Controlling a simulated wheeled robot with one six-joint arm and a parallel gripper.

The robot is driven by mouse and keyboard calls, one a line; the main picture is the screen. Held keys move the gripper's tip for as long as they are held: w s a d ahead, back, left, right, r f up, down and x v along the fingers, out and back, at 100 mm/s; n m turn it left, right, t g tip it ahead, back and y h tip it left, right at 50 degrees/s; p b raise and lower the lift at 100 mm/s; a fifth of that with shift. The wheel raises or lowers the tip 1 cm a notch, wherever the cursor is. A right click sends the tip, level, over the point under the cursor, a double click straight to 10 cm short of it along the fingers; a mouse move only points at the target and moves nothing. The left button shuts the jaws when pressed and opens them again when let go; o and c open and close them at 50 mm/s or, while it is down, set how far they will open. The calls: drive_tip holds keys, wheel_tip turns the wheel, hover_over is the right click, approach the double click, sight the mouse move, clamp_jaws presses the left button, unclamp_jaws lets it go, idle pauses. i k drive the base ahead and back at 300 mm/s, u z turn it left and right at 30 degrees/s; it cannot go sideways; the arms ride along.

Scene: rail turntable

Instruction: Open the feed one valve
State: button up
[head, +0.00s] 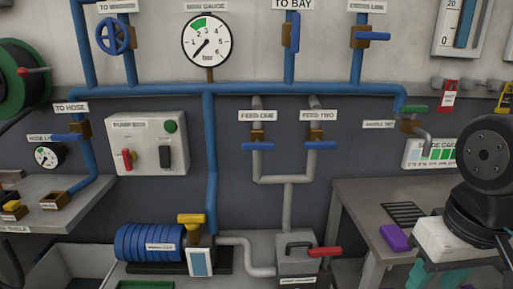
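The feed one valve (258,146) shows in the head view under the label FEED ONE. It has a blue lever lying level, across its upright grey pipe, below a brown valve body (257,134). Beside it on the right, the feed two valve (319,145) has a like blue lever, also lying level across its pipe. The two pipes join below into one grey pipe. Black joints of my arm show at the right edge, well apart from the valves. My gripper is not in view.
A switch panel (146,144) with a red lever is left of the feed valves. Below stand a blue pump (150,242) and a grey box (298,266) with a red handle. At right, a bench (365,205) carries a purple block (396,237). Nothing visibly covers the feed one lever.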

sight(258, 145)
drive_tip(key=u, duration=0.05)
drive_tip(key=k, duration=0.5)
drive_tip(key=u, duration=1.75)
drive_tip(key=i, duration=0.85)
drive_tip(key=z, duration=1.8)
